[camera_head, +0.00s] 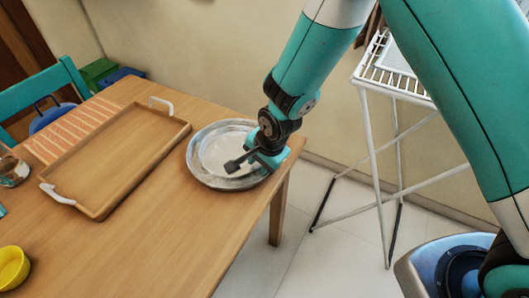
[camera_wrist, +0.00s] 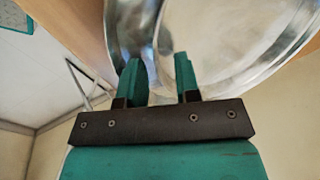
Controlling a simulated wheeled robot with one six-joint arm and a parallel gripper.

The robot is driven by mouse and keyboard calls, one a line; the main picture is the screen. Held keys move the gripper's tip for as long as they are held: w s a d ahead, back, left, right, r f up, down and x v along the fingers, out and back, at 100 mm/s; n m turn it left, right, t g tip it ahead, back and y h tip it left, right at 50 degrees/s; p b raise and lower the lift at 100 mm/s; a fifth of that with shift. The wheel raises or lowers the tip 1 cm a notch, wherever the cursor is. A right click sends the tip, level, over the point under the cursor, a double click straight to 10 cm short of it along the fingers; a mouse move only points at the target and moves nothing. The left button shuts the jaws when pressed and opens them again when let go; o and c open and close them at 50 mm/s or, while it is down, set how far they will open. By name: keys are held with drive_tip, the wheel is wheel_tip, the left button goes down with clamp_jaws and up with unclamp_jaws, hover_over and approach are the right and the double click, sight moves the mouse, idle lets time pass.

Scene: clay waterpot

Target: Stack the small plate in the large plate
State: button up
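The large metal plate (camera_head: 213,183) lies near the table's right corner. The small, lighter plate (camera_head: 219,153) appears inside its rim in the head view. In the wrist view, the small plate (camera_wrist: 235,40) fills the upper right and the large plate (camera_wrist: 127,30) shows to its left. My gripper (camera_head: 250,163) is low over the right side of the plates and hides part of them. In the wrist view, its two green fingers (camera_wrist: 159,80) stand apart, with the small plate's rim running between them and a gap visible.
A wooden tray (camera_head: 118,160) with white handles lies left of the plates, on the wooden table (camera_head: 165,240). A yellow bowl (camera_head: 12,268) and a glass (camera_head: 12,170) stand at the left. A white rack (camera_head: 385,75) stands beyond the table's right edge.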

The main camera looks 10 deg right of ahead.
drive_tip(key=v, duration=1.3)
drive_tip(key=s+d+r+n+g+y, duration=0.1)
drive_tip(key=s+d+r+n, duration=0.2)
drive_tip(key=s+r+n, duration=0.4)
drive_tip(key=s+d+r+n+g+y, duration=0.1)
drive_tip(key=s+d+r+n, duration=0.2)
drive_tip(key=s+r+n, duration=0.4)
drive_tip(key=s+n, duration=0.2)
drive_tip(key=s, duration=0.2)
drive_tip(key=shift+s+r+n+g, duration=0.3)
drive_tip(key=shift+s+r+n, duration=0.05)
drive_tip(key=shift+r+n, duration=0.05)
drive_tip(key=shift+d+r, duration=0.1)
